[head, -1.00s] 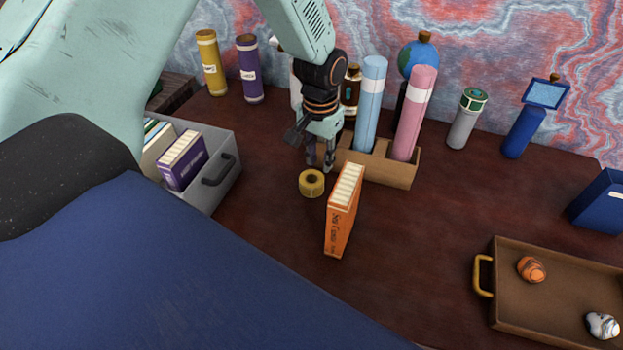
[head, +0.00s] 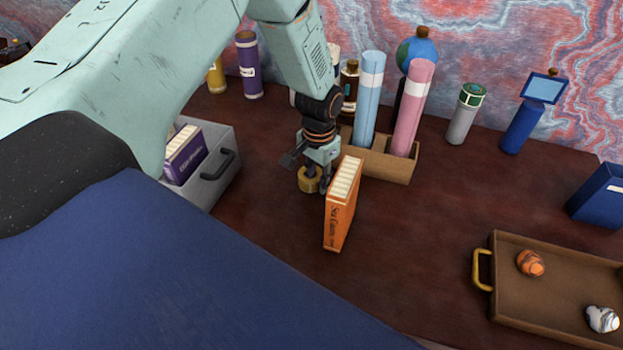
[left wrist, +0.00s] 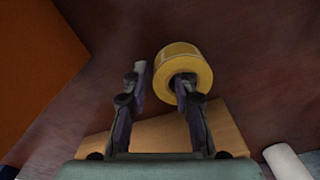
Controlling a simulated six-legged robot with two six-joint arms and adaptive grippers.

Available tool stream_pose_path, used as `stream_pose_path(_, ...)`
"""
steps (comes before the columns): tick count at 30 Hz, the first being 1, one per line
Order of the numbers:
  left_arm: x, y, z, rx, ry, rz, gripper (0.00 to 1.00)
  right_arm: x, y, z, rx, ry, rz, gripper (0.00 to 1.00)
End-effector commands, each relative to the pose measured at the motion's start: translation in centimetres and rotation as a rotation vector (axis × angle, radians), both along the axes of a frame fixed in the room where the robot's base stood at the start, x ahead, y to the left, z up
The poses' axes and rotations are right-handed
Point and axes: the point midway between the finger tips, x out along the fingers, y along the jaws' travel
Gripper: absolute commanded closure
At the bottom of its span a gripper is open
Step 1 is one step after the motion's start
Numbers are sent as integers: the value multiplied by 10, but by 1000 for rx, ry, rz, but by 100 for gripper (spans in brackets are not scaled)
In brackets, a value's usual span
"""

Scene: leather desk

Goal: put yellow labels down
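The yellow labels, a short yellow roll (head: 308,183), rest on the desk between the orange box and the grey drawer box in the head view. The roll also shows in the left wrist view (left wrist: 178,58). My left gripper (head: 317,180) is low over the desk at the roll. In the left wrist view, my left gripper (left wrist: 163,84) has its fingers apart, with the right finger overlapping the front of the roll. The roll is not centred between the fingers, and I cannot tell whether they touch it. My right gripper is not in view.
An orange box (head: 341,205) stands upright close beside the gripper. A wooden holder (head: 390,166) with blue and pink rolls is just behind. A grey drawer box (head: 216,178) is at left, a brown tray (head: 530,305) at lower right. The desk between orange box and tray is clear.

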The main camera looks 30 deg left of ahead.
Motion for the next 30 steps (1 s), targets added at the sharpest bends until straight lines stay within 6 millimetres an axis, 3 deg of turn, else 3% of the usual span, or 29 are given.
stream_pose_path(5,0,0,0,0,0,1,74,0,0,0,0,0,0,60)
stream_pose_path(14,0,0,1,0,0,1,100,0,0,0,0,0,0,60)
stream_pose_path(26,0,0,2,0,-1,1,100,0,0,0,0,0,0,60)
stream_pose_path(30,1,0,16,0,-2,2,100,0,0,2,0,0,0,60)
